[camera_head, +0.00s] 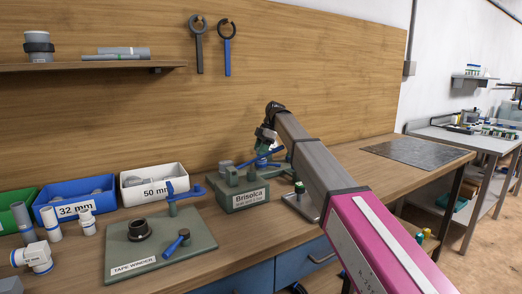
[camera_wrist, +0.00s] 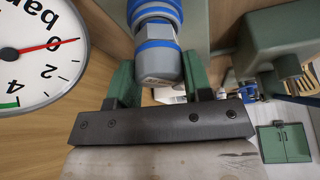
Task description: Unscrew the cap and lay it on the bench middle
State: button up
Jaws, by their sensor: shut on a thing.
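My gripper (camera_head: 265,140) is over the back of the bench (camera_head: 355,178), by the green block labelled Brisolca (camera_head: 243,197). In the wrist view its two green fingers (camera_wrist: 160,88) are shut on a grey piece with blue ribbed bands, which looks like the cap (camera_wrist: 157,62). Its far end runs out of the top of the picture, so I cannot tell whether it is still joined to a pipe. In the head view the cap is too small and hidden to make out.
A pressure gauge (camera_wrist: 35,45), its needle near 0, is close on the left in the wrist view. The tape winder board (camera_head: 160,248), 32 mm bin (camera_head: 75,208) and 50 mm bin (camera_head: 150,190) are left on the bench. A dark plate (camera_head: 418,150) lies right.

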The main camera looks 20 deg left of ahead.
jog(key=n, duration=0.2)
jog(key=shift+w+a+n+g+h, duration=0.1)
jog(key=shift+a+n+g+h, duration=0.1)
jog(key=shift+n+g+h, duration=0.15)
jog(key=o, duration=1.1)
jog(key=shift+o, duration=1.2)
jog(key=shift+d, duration=0.15)
jog(key=shift+r, duration=3.75)
